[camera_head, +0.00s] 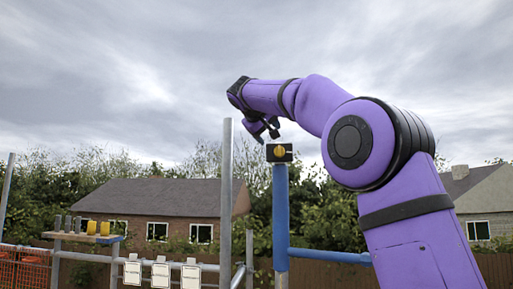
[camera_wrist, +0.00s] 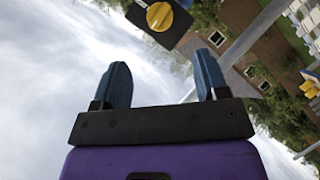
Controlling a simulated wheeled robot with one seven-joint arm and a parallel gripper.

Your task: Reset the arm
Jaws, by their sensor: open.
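My purple arm (camera_head: 318,103) arches across the right half of the head view. My gripper (camera_head: 268,133) hangs at its end, pointing down, just above and left of a black box with a yellow knob (camera_head: 279,152) on top of a blue post (camera_head: 280,215). In the wrist view my gripper (camera_wrist: 162,82) shows two dark blue fingers spread wide apart with nothing between them. The yellow-knobbed box (camera_wrist: 160,16) lies beyond the fingertips there, apart from them.
A grey upright pole (camera_head: 226,190) stands left of the post. A blue rail (camera_head: 330,256) runs right from the post. A shelf (camera_head: 82,237) with grey cylinders and yellow items is at far left. White tags (camera_head: 161,273) hang on a rail. Open sky lies above.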

